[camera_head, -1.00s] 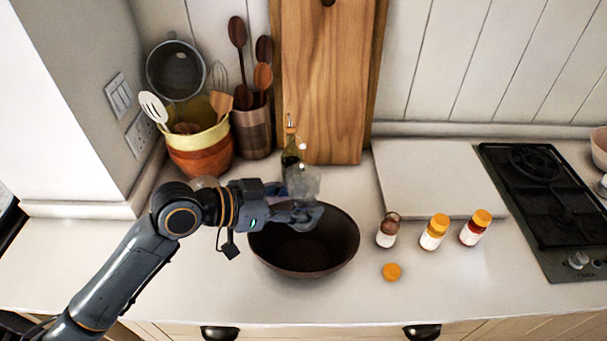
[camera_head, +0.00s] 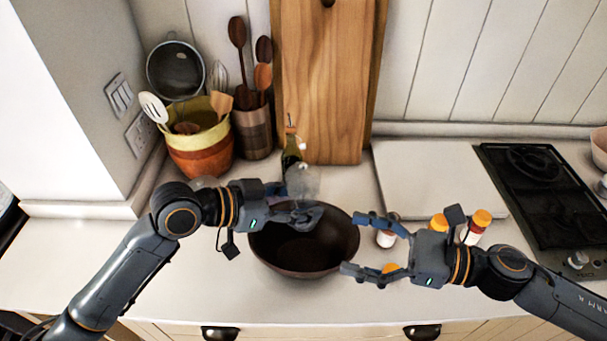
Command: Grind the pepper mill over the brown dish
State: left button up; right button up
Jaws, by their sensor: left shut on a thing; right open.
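The brown dish (camera_head: 280,259), a dark round bowl, stands on the white counter. My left gripper (camera_head: 309,212) is above its back rim, shut on a clear, glassy object (camera_head: 304,181) that I take to be the pepper mill. The fingers hide its lower part, and I cannot tell whether it touches the dish. My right gripper (camera_head: 353,243) is open and empty, at the dish's right rim with its fingers pointing left toward the mill and dish.
A white jar (camera_head: 386,239), two orange-capped jars (camera_head: 437,222) (camera_head: 480,220) and a loose orange cap (camera_head: 390,268) are by my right gripper, partly hidden. A bottle (camera_head: 291,150) stands behind the mill. A white board (camera_head: 435,170) and black hob (camera_head: 545,190) lie right. The front-left counter is clear.

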aim_at(304, 177)
jog(key=w+d+r+m+t, duration=0.2)
jog(key=w+r+t, duration=0.1)
jog(key=w+r, duration=0.2)
jog(key=x, duration=1.2)
jog(key=shift+s+a+f, duration=0.1)
jog(key=shift+s, duration=0.15)
jog(key=c, duration=1.2)
